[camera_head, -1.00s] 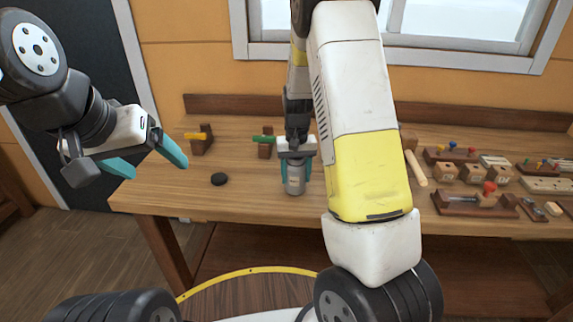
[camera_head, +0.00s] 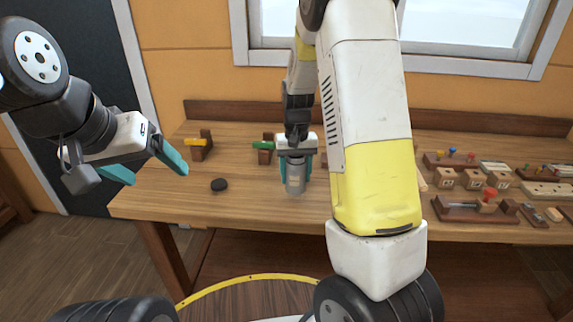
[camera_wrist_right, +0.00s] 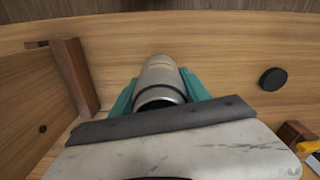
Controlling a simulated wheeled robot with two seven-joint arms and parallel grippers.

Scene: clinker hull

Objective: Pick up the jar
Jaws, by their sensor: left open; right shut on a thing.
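The jar (camera_head: 295,184) is a grey metallic cylinder, upright at the front middle of the wooden workbench. My right gripper (camera_head: 296,172) points down and is shut on the jar, with a teal finger on each side of it. In the right wrist view the jar (camera_wrist_right: 160,75) shows between the teal fingers, its near end partly hidden by the gripper body. I cannot tell whether its base touches the bench.
A black disc (camera_head: 219,185) lies left of the jar. Wooden blocks with a yellow bar (camera_head: 197,141) and a green bar (camera_head: 262,143) stand behind. Several wooden blocks and tool stands fill the bench's right side. The bench between disc and jar is clear.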

